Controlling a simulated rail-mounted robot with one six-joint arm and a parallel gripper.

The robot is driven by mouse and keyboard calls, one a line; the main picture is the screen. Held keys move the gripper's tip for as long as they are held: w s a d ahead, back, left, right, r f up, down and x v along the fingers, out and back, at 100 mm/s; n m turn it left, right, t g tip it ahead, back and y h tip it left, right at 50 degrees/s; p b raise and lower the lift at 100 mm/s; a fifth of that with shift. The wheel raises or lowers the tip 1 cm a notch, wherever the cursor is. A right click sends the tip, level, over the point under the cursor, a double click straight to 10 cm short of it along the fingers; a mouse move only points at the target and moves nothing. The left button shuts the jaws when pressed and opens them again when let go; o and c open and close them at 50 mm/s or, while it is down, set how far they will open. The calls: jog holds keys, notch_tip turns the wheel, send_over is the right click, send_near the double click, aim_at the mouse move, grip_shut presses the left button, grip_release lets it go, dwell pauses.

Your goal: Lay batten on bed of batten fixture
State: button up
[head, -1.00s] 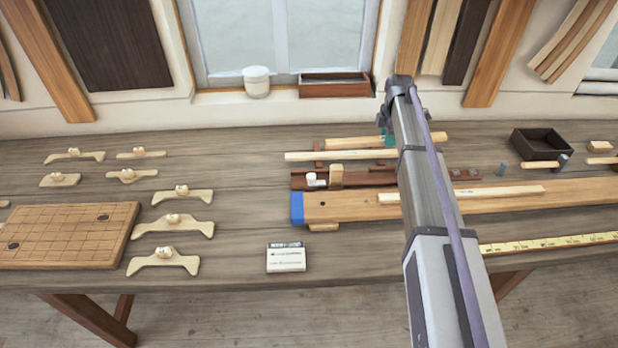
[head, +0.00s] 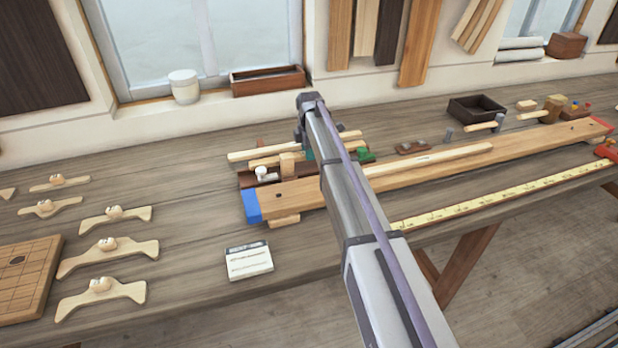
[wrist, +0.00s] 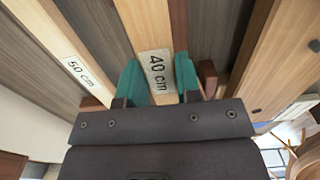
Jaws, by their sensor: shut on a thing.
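My gripper (head: 306,150) has teal fingers, which are shut on a pale wooden batten marked 40 cm (wrist: 157,66). In the head view the held batten (head: 270,160) shows left of my arm, just behind the batten fixture; my arm hides part of it. I cannot tell how high the batten is above the bench. A second batten, marked 50 cm (wrist: 80,72), lies beside it on the wall side.
A yellow tape (head: 480,202) runs along the front edge. Several pale wooden shapes lie at left; a small white box (head: 248,262) stands nearer.

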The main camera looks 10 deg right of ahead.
aim_at(309, 166)
jog(key=shift+f, duration=0.1)
notch_tip(309, 166, down, 4)
jog(key=b, duration=0.3)
jog(key=shift+b, duration=0.35)
jog(key=shift+r, duration=0.2)
jog(key=shift+c, duration=0.4)
jog(key=shift+f, duration=0.2)
jog(key=o, duration=1.1)
jog(key=shift+c, duration=0.2)
jog(key=shift+r, duration=0.15)
